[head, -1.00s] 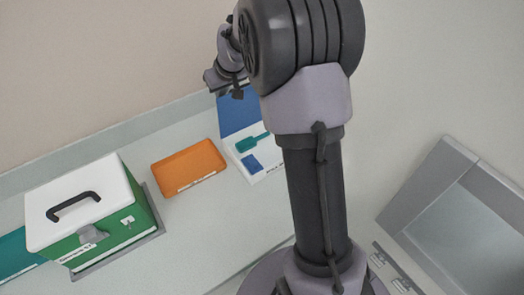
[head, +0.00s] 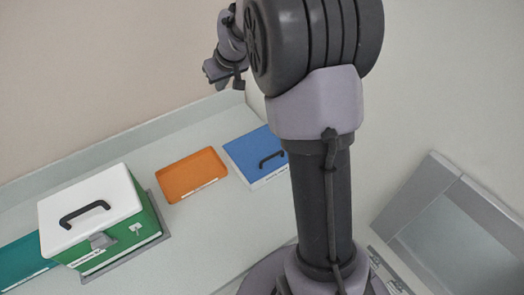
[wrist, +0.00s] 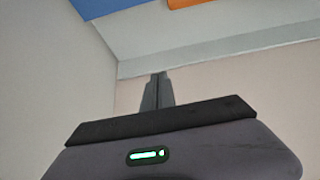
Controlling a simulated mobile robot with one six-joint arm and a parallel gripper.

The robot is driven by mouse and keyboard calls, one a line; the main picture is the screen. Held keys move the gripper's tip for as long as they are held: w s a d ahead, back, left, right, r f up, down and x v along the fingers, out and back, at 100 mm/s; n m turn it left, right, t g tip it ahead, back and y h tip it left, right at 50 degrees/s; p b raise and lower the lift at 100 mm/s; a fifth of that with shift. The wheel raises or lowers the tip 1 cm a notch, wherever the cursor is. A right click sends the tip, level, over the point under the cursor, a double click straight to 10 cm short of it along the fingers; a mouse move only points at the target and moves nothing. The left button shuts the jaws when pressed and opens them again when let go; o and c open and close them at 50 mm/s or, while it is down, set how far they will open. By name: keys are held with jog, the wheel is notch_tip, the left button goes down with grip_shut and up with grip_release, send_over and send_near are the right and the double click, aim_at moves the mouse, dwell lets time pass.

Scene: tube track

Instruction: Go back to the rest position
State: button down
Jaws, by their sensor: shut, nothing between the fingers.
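My gripper (head: 236,84) is raised at the upper middle of the head view, in front of the wall and above the back of the counter. In the wrist view its two dark fingers (wrist: 156,90) are together, with nothing between them. It is clear of the blue-lidded box (head: 252,160), which stands below it on the counter with its lid down and a dark handle on top. My arm hides this box's right end.
An orange tray (head: 190,177) lies left of the blue-lidded box. A green box with a white lid (head: 115,193) and dark handle stands further left, beside a teal item (head: 22,262). A grey basin (head: 455,240) is at the right. Bare counter lies in front.

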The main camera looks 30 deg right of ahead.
jog(key=shift+r, duration=0.15)
jog(key=s+a+r+m+b, duration=0.1)
jog(key=s+a+b, duration=0.6)
jog(key=s+a, duration=0.3)
jog(key=s+a+f+m+b, duration=0.1)
jog(key=s+a+f+b, duration=0.1)
jog(key=s, duration=0.6)
jog(key=s+a+f+m+y+b, duration=0.1)
jog(key=s+a+f+b, duration=0.1)
jog(key=s, duration=0.6)
jog(key=s+a+f+m+y+b, duration=0.1)
jog(key=s+a+f+b, duration=0.2)
jog(key=s, duration=0.5)
jog(key=shift+s+a+f+g, duration=0.3)
jog(key=shift+a+f, duration=0.1)
jog(key=shift+f, duration=0.45)
